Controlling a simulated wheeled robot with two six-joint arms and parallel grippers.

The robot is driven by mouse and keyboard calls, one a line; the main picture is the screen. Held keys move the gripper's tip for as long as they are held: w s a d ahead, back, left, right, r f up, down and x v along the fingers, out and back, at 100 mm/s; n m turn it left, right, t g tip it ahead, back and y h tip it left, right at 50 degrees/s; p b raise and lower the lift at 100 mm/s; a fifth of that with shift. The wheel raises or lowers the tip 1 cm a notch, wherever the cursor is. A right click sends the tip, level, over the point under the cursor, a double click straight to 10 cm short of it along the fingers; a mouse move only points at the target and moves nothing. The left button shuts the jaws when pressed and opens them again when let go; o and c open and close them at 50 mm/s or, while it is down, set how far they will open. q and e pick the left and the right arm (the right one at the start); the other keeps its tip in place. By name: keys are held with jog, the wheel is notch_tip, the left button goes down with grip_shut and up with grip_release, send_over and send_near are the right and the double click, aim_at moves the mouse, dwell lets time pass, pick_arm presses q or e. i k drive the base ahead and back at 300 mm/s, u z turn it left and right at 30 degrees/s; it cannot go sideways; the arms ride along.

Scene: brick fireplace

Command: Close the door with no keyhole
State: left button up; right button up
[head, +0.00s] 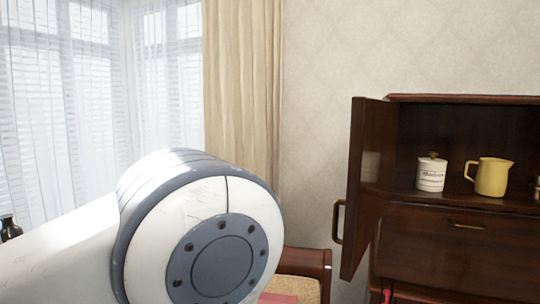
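A dark brown wooden cabinet (460,98) stands at the right, partly cut off by the picture's edge. Its left door (366,170) is swung open toward me, with a brass handle (338,222) on its outer face. I see no keyhole on the part of this door in view, but its outer face is at a steep angle. Any other door lies out of view. My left arm's large white and grey joint fills the lower left. Neither gripper is in view.
A white lidded jar (431,173) and a yellow jug (491,177) stand inside the cabinet. Below is a drop front or drawer (450,255) with a brass pull. A wooden-framed chair (305,262) sits left of the cabinet. Beige curtain (240,80) and windows are behind.

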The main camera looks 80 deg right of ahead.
aim_at(374, 129)
jog(key=i, duration=2.35)
jog(key=z, duration=4.4)
jog(key=i, duration=0.3)
jog(key=u, duration=0.15)
